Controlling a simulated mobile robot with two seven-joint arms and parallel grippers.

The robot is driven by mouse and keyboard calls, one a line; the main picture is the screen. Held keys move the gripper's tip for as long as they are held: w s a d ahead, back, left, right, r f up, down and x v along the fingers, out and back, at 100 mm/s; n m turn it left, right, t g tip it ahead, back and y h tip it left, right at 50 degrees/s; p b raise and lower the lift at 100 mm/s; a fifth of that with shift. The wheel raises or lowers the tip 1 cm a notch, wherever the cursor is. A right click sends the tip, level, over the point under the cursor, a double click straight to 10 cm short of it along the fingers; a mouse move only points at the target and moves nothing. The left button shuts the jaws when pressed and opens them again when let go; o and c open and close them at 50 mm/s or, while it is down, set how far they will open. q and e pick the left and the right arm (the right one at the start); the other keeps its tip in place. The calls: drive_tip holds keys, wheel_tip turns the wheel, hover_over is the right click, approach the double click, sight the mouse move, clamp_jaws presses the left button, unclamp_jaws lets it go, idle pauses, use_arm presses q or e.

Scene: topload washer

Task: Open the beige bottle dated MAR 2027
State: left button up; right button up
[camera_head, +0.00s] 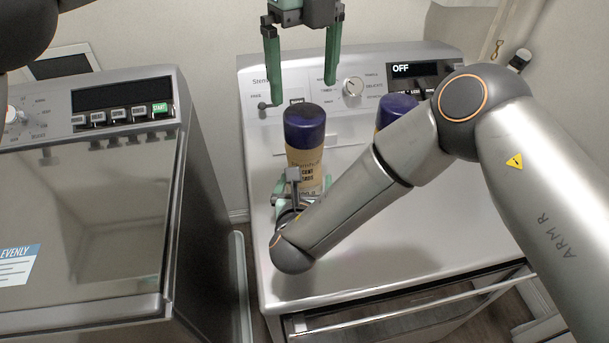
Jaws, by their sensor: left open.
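A beige bottle (304,168) with a dark blue cap (305,126) stands upright on the right-hand machine. Its printing is too small to read a date. A second bottle, with a blue cap (396,107), stands to the right, its body mostly hidden by my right arm. My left gripper (302,96) is open and empty, pointing down above and behind the first bottle's cap, apart from it. My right gripper (297,192) is low at the front of the first bottle, with green fingers on both sides of its body; the fingertips are partly hidden.
The bottles stand on the white washer (430,225), whose back panel has a knob (353,86) and a display reading OFF. A second, grey machine (90,200) with a dark lid is at the left, across a narrow gap. My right arm covers much of the washer top.

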drive_tip(key=shift+w+f, duration=0.25)
drive_tip(key=shift+w, duration=0.35)
drive_tip(key=shift+c, duration=0.4)
clamp_jaws()
